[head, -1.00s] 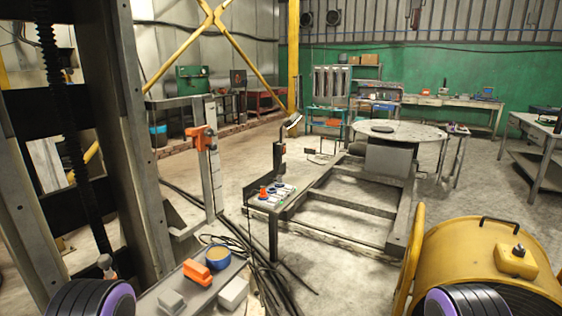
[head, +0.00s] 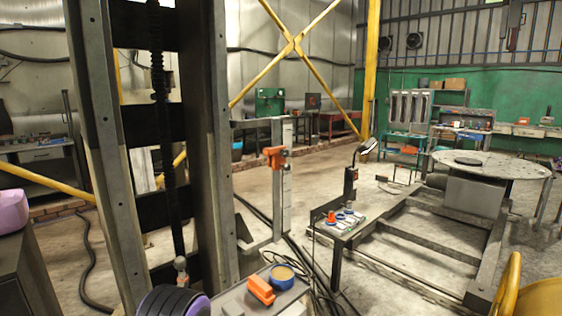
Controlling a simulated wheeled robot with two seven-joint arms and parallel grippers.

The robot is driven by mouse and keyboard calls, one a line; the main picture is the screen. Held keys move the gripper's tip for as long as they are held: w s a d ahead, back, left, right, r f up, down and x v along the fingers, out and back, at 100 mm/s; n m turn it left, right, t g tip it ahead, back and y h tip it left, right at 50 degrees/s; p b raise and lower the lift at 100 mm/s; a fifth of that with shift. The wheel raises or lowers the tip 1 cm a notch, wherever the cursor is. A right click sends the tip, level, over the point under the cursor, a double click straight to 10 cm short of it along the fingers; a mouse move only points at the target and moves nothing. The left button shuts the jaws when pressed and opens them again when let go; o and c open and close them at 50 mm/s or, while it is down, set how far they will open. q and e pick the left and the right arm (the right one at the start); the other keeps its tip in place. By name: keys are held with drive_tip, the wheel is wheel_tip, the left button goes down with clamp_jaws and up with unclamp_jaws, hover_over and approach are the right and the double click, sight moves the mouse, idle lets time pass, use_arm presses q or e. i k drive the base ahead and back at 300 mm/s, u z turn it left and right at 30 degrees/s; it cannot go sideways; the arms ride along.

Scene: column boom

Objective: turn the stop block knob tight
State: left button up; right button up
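An orange block (head: 277,157) sits on an upright grey scale post (head: 287,182) just right of the tall column; it looks like the stop block. Its knob is too small to make out clearly, and I cannot tell how tight it is. Neither of my grippers is in view. Only a dark rounded part of my own body with a purple rim shows at the bottom edge.
The tall steel column (head: 214,150) with a dark screw stands at left centre. A tray (head: 233,300) below holds an orange piece (head: 260,289) and a blue-rimmed round tin (head: 282,275). Cables cross the floor.

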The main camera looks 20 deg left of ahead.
sight(283, 153)
drive_tip(key=z, duration=0.6)
drive_tip(key=i, duration=0.8)
drive_tip(key=u, duration=1.9)
